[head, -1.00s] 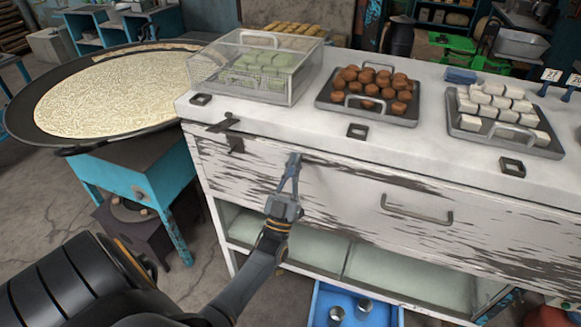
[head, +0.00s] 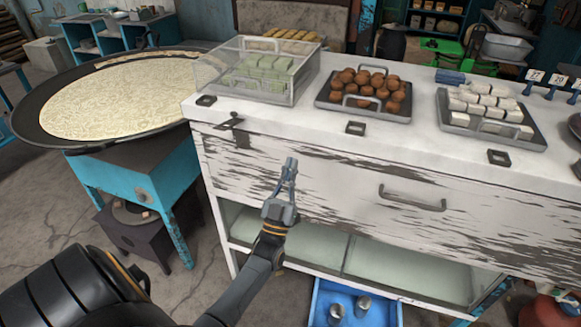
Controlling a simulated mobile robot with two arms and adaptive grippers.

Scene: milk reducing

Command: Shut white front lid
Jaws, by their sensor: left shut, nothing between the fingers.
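The white front lid (head: 335,190) is the worn, paint-chipped front panel of the white counter. It stands upright, flush below the countertop, and looks shut. Its grey bar handle (head: 412,199) sits right of centre. A dark latch (head: 232,122) shows at its upper left corner. My left gripper (head: 289,168) is shut and empty, in front of the left half of the panel, pointing up. I cannot tell whether its tips touch the panel. My right gripper is not in view.
On the countertop (head: 325,128) stand a clear box of green sweets (head: 288,88), a tray of brown balls (head: 338,108) and a tray of white cubes (head: 531,133). A large pan (head: 30,122) is at left. A blue drawer (head: 388,318) with metal cups juts out below.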

